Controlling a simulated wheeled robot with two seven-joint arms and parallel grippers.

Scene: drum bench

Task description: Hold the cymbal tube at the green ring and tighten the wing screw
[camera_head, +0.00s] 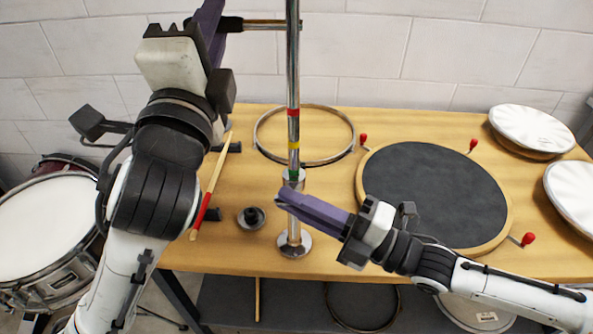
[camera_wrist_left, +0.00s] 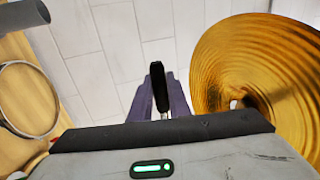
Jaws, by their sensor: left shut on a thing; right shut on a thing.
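The chrome cymbal tube (camera_head: 293,70) stands upright in the head view, with red, yellow and green bands. The green ring (camera_head: 293,174) is at the silver collar at the top of the lower stand tube. A side bar (camera_head: 262,23) with a black grip (camera_head: 231,24) joins the tube near the top. My left gripper (camera_head: 212,18) is shut on the black grip, which also shows between its purple fingers in the left wrist view (camera_wrist_left: 161,88). My right gripper (camera_head: 284,197) is shut at the collar, just below the green ring; its fingers hide the wing screw.
The golden cymbal (camera_wrist_left: 255,70) shows in the left wrist view. On the wooden bench (camera_head: 335,258) are a round dark drum pad (camera_head: 432,195), a hoop (camera_head: 345,152), a drumstick (camera_head: 212,185) and a small black piece (camera_head: 251,217). A snare drum (camera_head: 50,225) stands left.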

